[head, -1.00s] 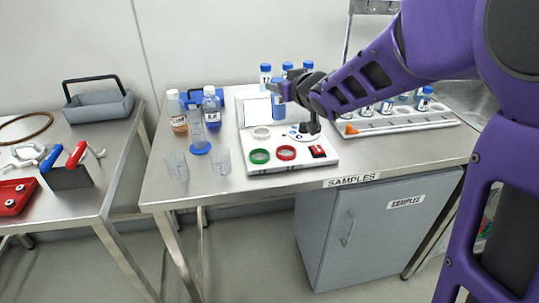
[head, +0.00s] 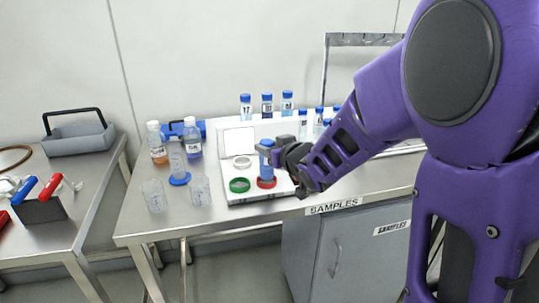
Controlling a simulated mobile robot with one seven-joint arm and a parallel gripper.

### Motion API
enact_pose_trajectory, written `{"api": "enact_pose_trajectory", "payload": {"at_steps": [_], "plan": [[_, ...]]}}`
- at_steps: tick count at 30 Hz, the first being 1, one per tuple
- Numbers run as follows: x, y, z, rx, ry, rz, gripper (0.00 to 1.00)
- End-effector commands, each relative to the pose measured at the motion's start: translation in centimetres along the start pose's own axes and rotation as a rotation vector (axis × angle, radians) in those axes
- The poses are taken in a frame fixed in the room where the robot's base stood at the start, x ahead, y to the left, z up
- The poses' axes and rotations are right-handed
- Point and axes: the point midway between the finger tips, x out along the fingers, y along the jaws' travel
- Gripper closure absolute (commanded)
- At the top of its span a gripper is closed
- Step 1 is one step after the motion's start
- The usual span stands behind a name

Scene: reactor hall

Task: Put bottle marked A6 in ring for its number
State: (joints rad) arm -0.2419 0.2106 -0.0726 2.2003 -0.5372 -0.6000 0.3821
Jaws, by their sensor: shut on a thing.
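My gripper (head: 277,157) is shut on a blue-capped bottle (head: 266,160), holding it upright at the red ring (head: 266,184). The bottle's lower end overlaps the red ring in the head view; I cannot tell if it is down inside it or just above. Its mark is not readable. The red ring, a green ring (head: 240,185) and a white ring (head: 242,162) are on a white board (head: 232,199). The green and white rings look empty. My gripper and wrist hide the board's right part.
Blue-capped bottles (head: 267,105) stand in a row behind the board, and more stand behind my arm. Clear beakers (head: 201,191), bottles with liquid (head: 194,137) and a blue disc (head: 180,179) are to the left. The bench's front strip is clear.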

Motion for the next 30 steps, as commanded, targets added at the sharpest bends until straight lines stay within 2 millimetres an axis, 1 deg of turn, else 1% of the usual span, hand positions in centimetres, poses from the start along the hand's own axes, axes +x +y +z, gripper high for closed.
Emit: {"api": "enact_pose_trajectory", "payload": {"at_steps": [1,3,10,14,15,19,20,27,30], "plan": [[0.37,-0.01,1.18,0.000,-0.004,-0.001,1.00],[0.53,0.02,1.74,0.000,-0.002,0.001,1.00],[0.51,0.02,1.66,0.000,0.001,0.001,1.00],[0.65,0.04,2.11,0.000,0.000,0.001,1.00],[0.60,0.03,1.96,0.000,0.000,0.001,0.52],[0.59,0.02,1.95,0.000,-0.001,0.001,0.28],[0.59,0.02,1.95,0.000,-0.001,0.001,0.27],[0.59,0.01,1.94,0.000,-0.001,0.001,0.27],[0.50,0.00,1.62,-0.001,-0.001,0.000,0.27]]}}
